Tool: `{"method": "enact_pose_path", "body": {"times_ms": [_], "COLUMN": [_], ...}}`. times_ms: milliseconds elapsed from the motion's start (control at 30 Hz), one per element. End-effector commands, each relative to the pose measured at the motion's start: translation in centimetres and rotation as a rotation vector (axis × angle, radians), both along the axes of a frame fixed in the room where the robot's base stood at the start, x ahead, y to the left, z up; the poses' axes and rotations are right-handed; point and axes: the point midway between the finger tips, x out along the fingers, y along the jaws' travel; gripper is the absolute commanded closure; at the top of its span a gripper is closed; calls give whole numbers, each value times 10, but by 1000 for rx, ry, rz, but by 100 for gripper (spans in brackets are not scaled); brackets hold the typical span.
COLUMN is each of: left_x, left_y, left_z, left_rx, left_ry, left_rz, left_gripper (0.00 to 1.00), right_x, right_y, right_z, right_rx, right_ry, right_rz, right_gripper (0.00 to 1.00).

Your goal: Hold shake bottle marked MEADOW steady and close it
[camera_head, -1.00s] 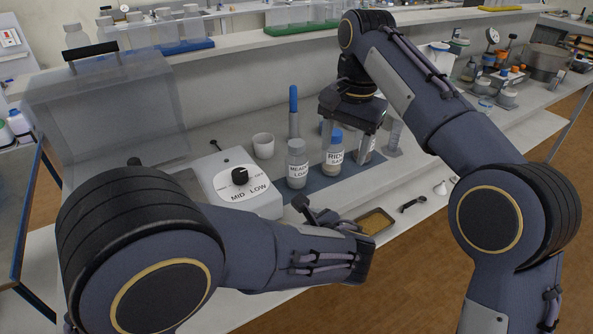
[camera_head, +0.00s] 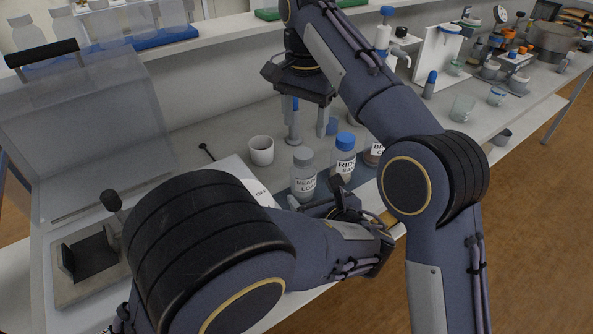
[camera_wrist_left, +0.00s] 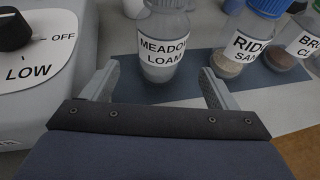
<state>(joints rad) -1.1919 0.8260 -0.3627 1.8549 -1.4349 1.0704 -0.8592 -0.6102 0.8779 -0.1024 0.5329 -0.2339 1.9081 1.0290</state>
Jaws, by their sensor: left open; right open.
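The MEADOW LOAM bottle (camera_head: 304,182) stands upright on a dark mat (camera_head: 281,186), clear with a white label. No blue cap shows on it in the head view. In the left wrist view its body (camera_wrist_left: 166,74) shows, its top cut off. My left gripper (camera_wrist_left: 158,84) is open, one finger to each side of the bottle's lower part, which lies just beyond the tips; touching is not visible. My right gripper (camera_head: 306,102) is open, above and behind the bottles.
A blue-capped RIDGE bottle (camera_head: 345,158) stands close right of MEADOW, with a third bottle (camera_head: 374,152) beyond. A white cup (camera_head: 261,151) and a tall blue-topped tool (camera_head: 292,125) stand behind. A dial device (camera_wrist_left: 30,50) is at the left.

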Motion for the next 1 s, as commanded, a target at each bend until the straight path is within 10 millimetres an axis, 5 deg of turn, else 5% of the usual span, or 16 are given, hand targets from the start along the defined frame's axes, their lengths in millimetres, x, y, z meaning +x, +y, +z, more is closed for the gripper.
{"method": "enact_pose_path", "body": {"times_ms": [467, 1000], "left_x": [3, 62], "left_y": [2, 26], "left_z": [-1, -28], "left_rx": [-1, -1], "left_ry": [1, 1], "left_rz": [1, 2], "left_gripper": [20, 20], "right_x": [0, 0], "right_y": [0, 0], "right_z": [0, 0], "right_rx": [0, 0], "right_ry": [0, 0], "right_rz": [0, 0], "right_gripper": [40, 40]}}
